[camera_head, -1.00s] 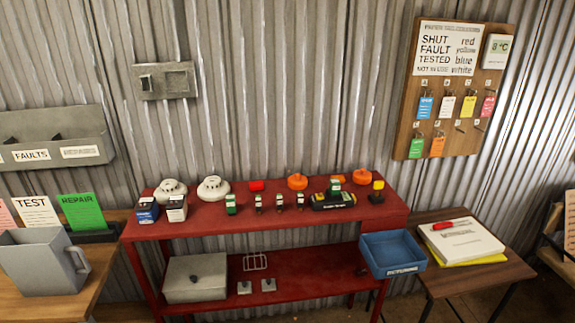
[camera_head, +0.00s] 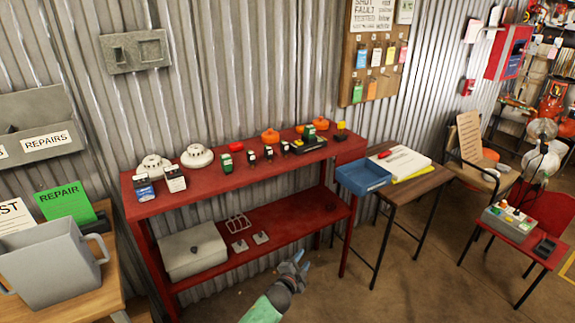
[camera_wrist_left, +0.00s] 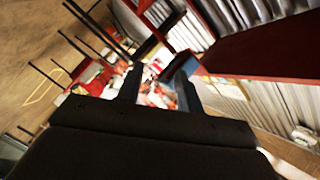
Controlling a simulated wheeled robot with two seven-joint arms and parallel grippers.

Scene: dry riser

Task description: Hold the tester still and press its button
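Several small devices stand in a row on the top of the red bench (camera_head: 225,185). They include a black and yellow device with a green top (camera_head: 309,137), a small green and white device (camera_head: 227,162), and a blue and white one (camera_head: 144,186). I cannot tell which is the tester, and no button is clear at this size. My left gripper (camera_head: 302,262) is in front of the bench's lower shelf, low and apart from all devices. Its fingers are spread and empty, as the left wrist view (camera_wrist_left: 163,85) also shows. My right gripper is out of view.
A chair (camera_head: 475,155) and a small red table (camera_head: 515,240) stand at right. Floor between is clear.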

